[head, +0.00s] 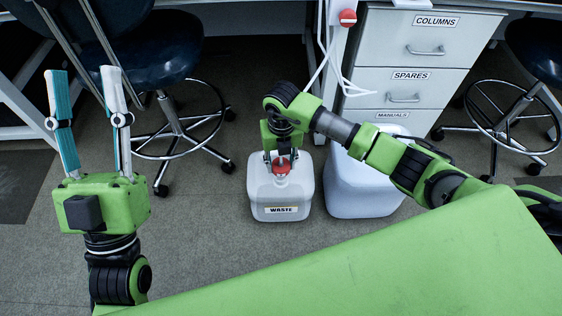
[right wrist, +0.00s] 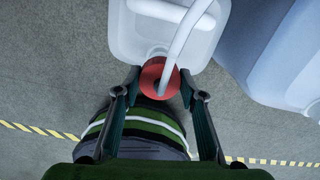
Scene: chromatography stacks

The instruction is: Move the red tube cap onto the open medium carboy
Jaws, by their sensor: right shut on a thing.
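The red tube cap (head: 281,167) is between the fingers of my right gripper (head: 281,158), over the top of the white carboy labelled WASTE (head: 281,196). The right wrist view shows the red cap (right wrist: 157,78) with a white tube (right wrist: 187,36) rising from it, and my right gripper's fingers (right wrist: 160,88) on both sides. The carboy (right wrist: 124,38) shows behind it. The carboy's mouth is hidden by the cap and gripper; I cannot tell whether the cap touches it. My left gripper (head: 84,74) is open, empty and pointing up at the left.
A larger whitish carboy (head: 364,185) stands right beside the WASTE carboy. A drawer cabinet (head: 412,62) stands behind, with white tubing (head: 331,62) and another red piece (head: 348,17) near it. Wheeled stools (head: 165,62) stand left and right. The floor left of the WASTE carboy is clear.

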